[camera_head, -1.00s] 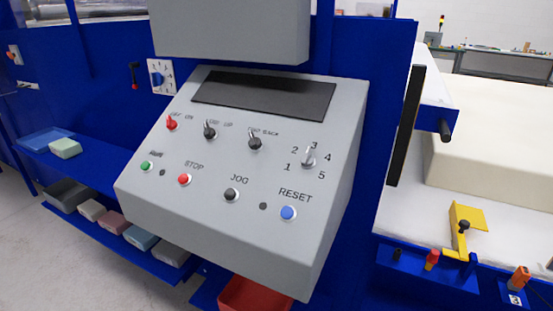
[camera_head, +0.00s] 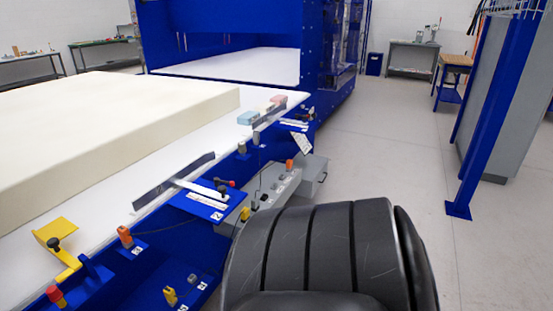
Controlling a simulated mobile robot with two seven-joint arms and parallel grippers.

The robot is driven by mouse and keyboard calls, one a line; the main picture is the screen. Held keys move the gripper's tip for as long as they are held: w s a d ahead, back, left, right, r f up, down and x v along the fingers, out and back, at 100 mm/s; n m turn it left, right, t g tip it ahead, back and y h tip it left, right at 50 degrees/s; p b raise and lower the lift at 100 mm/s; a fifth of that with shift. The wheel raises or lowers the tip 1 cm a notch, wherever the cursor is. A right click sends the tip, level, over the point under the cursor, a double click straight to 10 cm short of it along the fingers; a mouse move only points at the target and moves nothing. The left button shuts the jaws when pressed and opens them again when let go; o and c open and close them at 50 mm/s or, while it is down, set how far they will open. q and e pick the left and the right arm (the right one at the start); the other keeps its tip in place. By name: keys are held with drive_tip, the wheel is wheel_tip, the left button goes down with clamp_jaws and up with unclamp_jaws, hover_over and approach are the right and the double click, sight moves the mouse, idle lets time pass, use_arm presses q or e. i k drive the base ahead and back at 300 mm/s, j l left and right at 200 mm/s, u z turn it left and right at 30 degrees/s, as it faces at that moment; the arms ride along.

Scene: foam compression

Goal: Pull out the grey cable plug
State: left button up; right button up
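No plug can be picked out for certain as the grey cable plug. A grey box (camera_head: 312,176) on the near side of the machine carries small connectors and dark cables, with an orange plug (camera_head: 289,165) and a yellow plug (camera_head: 245,214) at it. A small greyish piece (camera_head: 192,279) sits on the blue panel at the lower left, too small to identify. Neither of my grippers is in view. A large black ribbed part of my own arm fills the bottom centre and hides what lies behind it.
A cream foam block (camera_head: 110,118) lies on the white table (camera_head: 215,152). A yellow bracket (camera_head: 58,232), an orange knob (camera_head: 125,236) and a dark-faced bar (camera_head: 172,182) line the table edge. A blue post (camera_head: 500,110) stands right; the floor (camera_head: 400,150) between is clear.

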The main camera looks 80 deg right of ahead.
sight(255, 203)
drive_tip(key=z, duration=2.35)
drive_tip(key=i+l, duration=0.25)
drive_tip(key=i, duration=0.25)
drive_tip(key=i+l, duration=0.25)
drive_tip(key=i, duration=0.3)
drive_tip(key=i+l+u, duration=0.1)
drive_tip(key=i+l, duration=0.15)
drive_tip(key=i, duration=0.25)
drive_tip(key=i+l, duration=0.25)
drive_tip(key=i, duration=0.25)
